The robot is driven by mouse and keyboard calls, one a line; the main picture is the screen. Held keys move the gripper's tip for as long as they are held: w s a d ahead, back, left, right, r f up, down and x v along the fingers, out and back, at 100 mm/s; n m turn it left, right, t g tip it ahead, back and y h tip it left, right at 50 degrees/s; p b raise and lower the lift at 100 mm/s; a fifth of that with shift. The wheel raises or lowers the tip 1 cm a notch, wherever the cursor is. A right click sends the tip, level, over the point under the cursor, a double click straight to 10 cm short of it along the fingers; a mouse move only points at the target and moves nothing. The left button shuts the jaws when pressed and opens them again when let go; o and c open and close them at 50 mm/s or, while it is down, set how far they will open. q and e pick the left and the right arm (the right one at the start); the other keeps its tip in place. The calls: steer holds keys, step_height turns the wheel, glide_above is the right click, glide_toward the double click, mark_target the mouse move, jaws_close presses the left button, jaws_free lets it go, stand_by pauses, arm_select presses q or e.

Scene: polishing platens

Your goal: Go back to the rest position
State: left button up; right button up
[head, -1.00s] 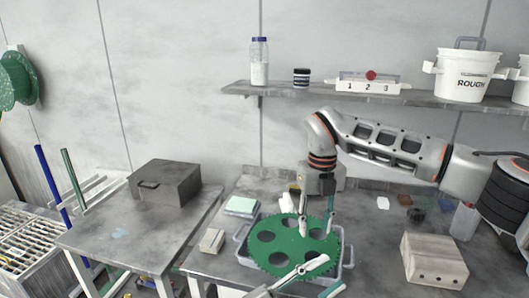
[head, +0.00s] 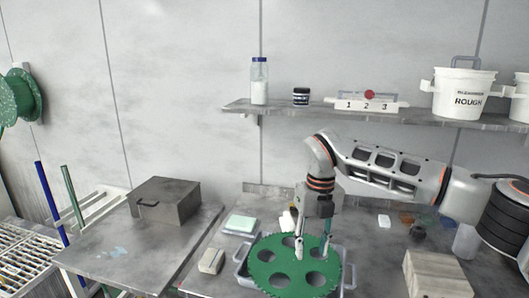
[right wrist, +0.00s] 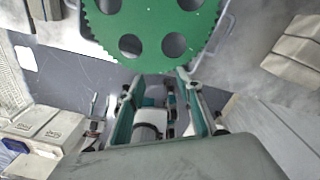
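A green toothed disc (head: 266,269) with several round holes lies on a grey tray (head: 347,276) on the right-hand table. My right gripper (head: 313,250) points down over the disc, its two fingers apart and nothing seen between them. In the right wrist view the fingertips (right wrist: 157,76) stand apart near the rim of the green disc (right wrist: 150,22). I cannot tell whether they touch it. My left gripper is not in the head view.
A dark metal box (head: 166,201) sits on the left table (head: 125,260). A pale block (head: 211,261) and a larger block (head: 436,274) flank the tray. Above, a shelf (head: 315,108) carries a bottle (head: 260,85), a jar (head: 301,97) and white buckets (head: 463,94).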

steer(key=s+a+f+n+g+y, duration=0.15)
steer(key=s+a+f+y, duration=0.25)
steer(key=s+a, duration=0.45)
steer(key=s+a+f+n+g+y, duration=0.1)
steer(key=s+a+f+g+y, duration=0.4)
steer(key=a, duration=0.6)
steer(key=s+a+r+m+t+y, duration=0.4)
steer(key=s+a+r+m+y, duration=0.15)
steer(key=a+r+y, duration=0.35)
steer(key=w+d+f+m+t, duration=0.2)
steer(key=w+d+m+t, duration=0.1)
steer(key=d+m+t, duration=0.3)
steer(key=w+d+f+m+t, duration=0.2)
steer(key=w+d+m+t, duration=0.1)
steer(key=m+t, duration=0.5)
steer(key=d+f+m+t+h, duration=0.5)
steer(key=d+f+m+h, duration=0.3)
steer(key=d+f+m, duration=0.25)
steer(key=s+d+f+m+g+h+p, duration=0.1)
steer(key=s+d+f+m+g+h, duration=0.4)
steer(key=s+d+f, duration=1)
step_height(320, 180, down, 4)
steer(key=d+m+h, duration=0.2)
steer(key=shift+s+d+r+h+p, duration=0.2)
steer(key=shift+s+d+h+p, duration=0.1)
steer(key=shift+s+h, duration=0.1)
steer(key=shift+g, duration=0.25)
